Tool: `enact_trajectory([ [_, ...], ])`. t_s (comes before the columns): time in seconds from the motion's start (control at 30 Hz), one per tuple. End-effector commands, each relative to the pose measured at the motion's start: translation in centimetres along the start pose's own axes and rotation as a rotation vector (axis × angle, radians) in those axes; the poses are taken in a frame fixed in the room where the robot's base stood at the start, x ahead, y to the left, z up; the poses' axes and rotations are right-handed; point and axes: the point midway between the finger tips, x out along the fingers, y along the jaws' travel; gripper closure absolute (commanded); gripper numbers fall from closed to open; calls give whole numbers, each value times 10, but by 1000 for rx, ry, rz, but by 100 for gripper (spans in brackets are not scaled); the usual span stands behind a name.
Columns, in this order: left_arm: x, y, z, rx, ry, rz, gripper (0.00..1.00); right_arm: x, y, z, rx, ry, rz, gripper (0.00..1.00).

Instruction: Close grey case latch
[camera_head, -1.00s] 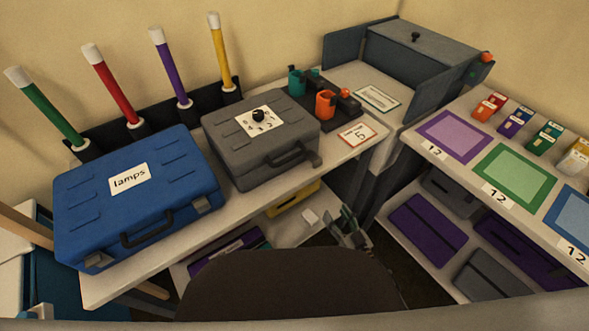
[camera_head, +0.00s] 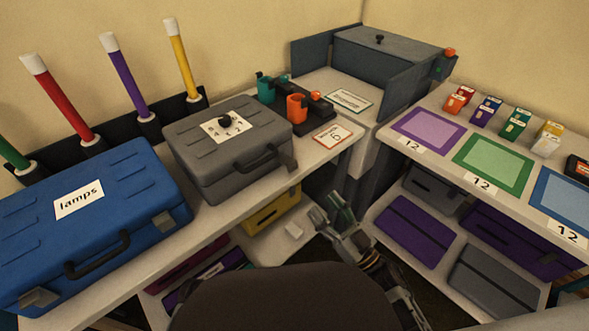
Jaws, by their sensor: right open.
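The grey case (camera_head: 215,165) stands lid down on the left table, with a white dial label and black knob (camera_head: 226,121) on top. Its dark handle (camera_head: 256,157) is on the front face. A dark latch piece (camera_head: 289,157) shows at the front right corner; I cannot tell its exact position. My right gripper (camera_head: 333,210) is open and empty, below and to the right of the grey case, in front of the table edge and apart from the case. My left gripper is not in view.
A blue case labelled lamps (camera_head: 95,215) stands left of the grey case. Orange and teal cups (camera_head: 297,107) and a card (camera_head: 333,135) are to its right. A yellow case (camera_head: 270,212) lies on the shelf below. The right table (camera_head: 405,165) holds coloured mats and small boxes.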

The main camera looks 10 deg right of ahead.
Motion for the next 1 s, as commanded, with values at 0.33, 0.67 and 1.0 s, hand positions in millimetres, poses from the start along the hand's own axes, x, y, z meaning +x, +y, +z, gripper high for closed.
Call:
enact_trajectory([
  [0.33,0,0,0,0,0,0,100,3,0,0,0,-1,1,48],
  [0.67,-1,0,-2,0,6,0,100,25,1,0,-1,1,2,48],
  [1.0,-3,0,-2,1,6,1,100,57,1,0,-1,0,2,48],
])
